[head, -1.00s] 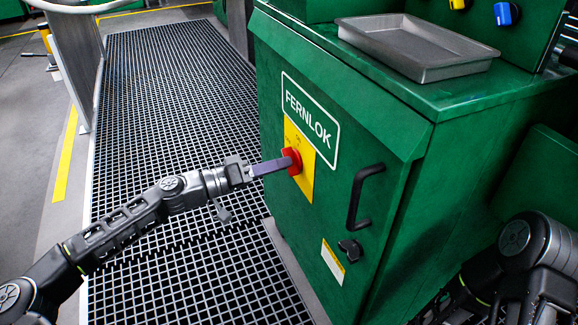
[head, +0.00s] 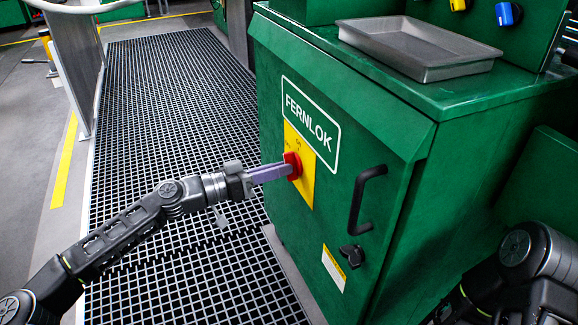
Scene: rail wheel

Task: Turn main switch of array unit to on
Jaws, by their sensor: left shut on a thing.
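The main switch is a red rotary knob (head: 293,165) on a yellow plate (head: 307,181) on the door of the green FERNLOK cabinet (head: 325,221). Small lettering shows at the plate's top, but I cannot read it for certain. My left gripper (head: 285,170) comes in from the left, its fingers shut on the red knob. The fingertips partly cover the knob. My right arm shows at the lower right corner, but its gripper is not visible.
A black door handle (head: 359,200) and a black latch (head: 353,254) sit right of the switch. A grey tray (head: 419,56) lies on the cabinet top. Blue (head: 507,14) and yellow knobs are behind it. Dark grating (head: 170,90) covers the floor on the left.

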